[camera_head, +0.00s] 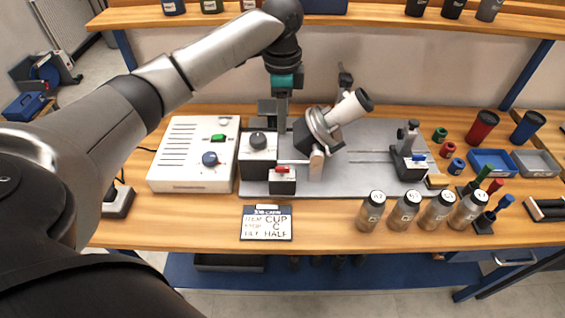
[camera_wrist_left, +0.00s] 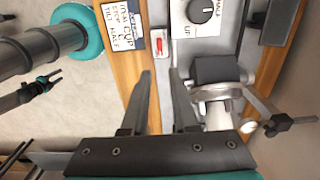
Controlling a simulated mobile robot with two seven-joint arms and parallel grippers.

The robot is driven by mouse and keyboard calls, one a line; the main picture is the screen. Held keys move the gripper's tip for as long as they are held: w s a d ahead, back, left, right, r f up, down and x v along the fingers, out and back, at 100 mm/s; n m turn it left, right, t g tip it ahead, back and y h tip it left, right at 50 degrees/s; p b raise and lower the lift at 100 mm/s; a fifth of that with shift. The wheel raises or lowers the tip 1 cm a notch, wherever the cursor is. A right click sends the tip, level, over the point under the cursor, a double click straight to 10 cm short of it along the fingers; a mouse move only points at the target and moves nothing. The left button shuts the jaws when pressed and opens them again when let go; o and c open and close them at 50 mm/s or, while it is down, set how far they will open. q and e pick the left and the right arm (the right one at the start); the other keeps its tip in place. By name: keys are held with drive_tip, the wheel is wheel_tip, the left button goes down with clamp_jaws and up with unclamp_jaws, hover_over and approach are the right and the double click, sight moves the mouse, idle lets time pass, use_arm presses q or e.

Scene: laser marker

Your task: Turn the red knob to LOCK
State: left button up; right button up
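The red knob (camera_head: 282,169) is a small bar on the white top of a low black box, in front of the larger box with a dark dial (camera_head: 258,140). It lies across the box, left to right. In the left wrist view the red knob (camera_wrist_left: 140,43) lies beyond my fingertips; its lettering is unreadable. My left gripper (camera_head: 272,114) points down behind the dial box, apart from the knob. In the wrist view my left gripper (camera_wrist_left: 160,74) is open and empty. My right gripper (camera_wrist_left: 55,78) appears small there, its prongs spread; the head view does not show it.
A tilted white-and-grey fixture (camera_head: 320,125) stands right of the dial box. A white control box (camera_head: 195,153) is to the left. The job card (camera_head: 266,222) lies in front. Several grey-bodied bottles (camera_head: 405,210) stand front right.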

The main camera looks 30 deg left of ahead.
sight(282, 167)
use_arm(q)
wheel_tip(282, 167, down, 15)
drive_tip(key=shift+r+b, duration=0.1)
drive_tip(key=shift+b, duration=1.05)
clamp_jaws()
